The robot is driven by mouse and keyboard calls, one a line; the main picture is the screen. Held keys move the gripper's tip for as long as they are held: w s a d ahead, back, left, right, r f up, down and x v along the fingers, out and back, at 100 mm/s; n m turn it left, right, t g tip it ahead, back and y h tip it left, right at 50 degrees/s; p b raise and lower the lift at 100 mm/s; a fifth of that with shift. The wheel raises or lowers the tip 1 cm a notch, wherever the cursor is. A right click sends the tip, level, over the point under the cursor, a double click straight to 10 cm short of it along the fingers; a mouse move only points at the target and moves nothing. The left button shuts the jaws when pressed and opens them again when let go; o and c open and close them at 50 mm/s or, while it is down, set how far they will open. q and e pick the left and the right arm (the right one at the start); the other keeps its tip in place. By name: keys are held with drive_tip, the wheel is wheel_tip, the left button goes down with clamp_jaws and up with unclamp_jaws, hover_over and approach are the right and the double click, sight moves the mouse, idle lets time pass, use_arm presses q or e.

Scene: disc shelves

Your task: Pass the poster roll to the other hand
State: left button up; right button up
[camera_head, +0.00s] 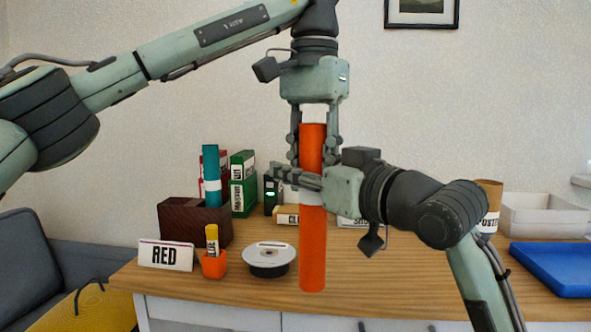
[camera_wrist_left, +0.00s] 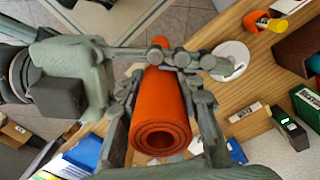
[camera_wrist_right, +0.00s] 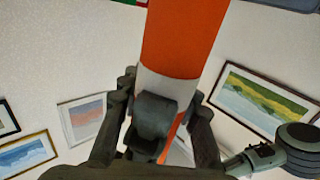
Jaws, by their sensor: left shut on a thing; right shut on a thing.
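The poster roll (camera_head: 312,250) is a long orange tube with a white band, held upright above the table's front part. My left gripper (camera_head: 312,152), on the arm from the left, points down and is shut on the roll's upper part. My right gripper (camera_head: 298,180) comes in from the right and is shut on the roll near the white band, just below the left fingers. The left wrist view shows the roll's open upper end (camera_wrist_left: 162,138) between the fingers. The right wrist view shows the orange roll (camera_wrist_right: 185,35) and its white band between the fingers.
The wooden table (camera_head: 220,282) holds a RED sign (camera_head: 165,255), an orange pot (camera_head: 214,265) with a glue stick, and a white-topped disc (camera_head: 268,258). A brown box (camera_head: 195,222) holds a teal roll (camera_head: 211,172). A blue tray (camera_head: 555,265) and white bin (camera_head: 545,216) stand right.

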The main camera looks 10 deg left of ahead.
drive_tip(key=shift+s+a, duration=0.1)
drive_tip(key=shift+a, duration=0.05)
clamp_jaws()
drive_tip(key=o, duration=1)
unclamp_jaws()
